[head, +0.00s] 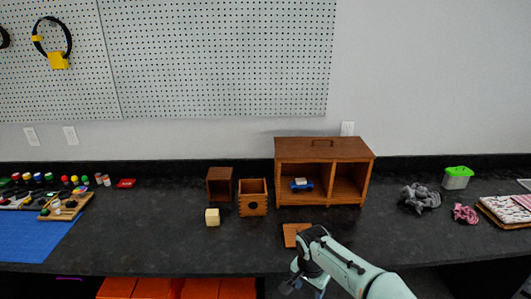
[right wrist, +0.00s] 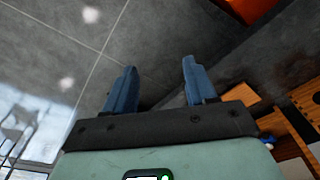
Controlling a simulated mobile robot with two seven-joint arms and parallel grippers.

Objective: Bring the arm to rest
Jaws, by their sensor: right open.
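My right arm comes in from the lower right in the head view, and its gripper (head: 305,288) is at the front edge of the counter, low in the picture and partly hidden by the wrist. In the right wrist view the gripper (right wrist: 158,72) has its two blue fingers apart with nothing between them. My left gripper is not in view.
A wooden cabinet (head: 324,141) with two open compartments stands on the dark counter (head: 140,220); a blue item (head: 301,186) is inside. Two small wooden boxes (head: 219,188) (head: 253,208), a pale block (head: 212,217) and a flat wooden piece (head: 291,234) are nearby. Grey cloth (head: 419,197) lies right.

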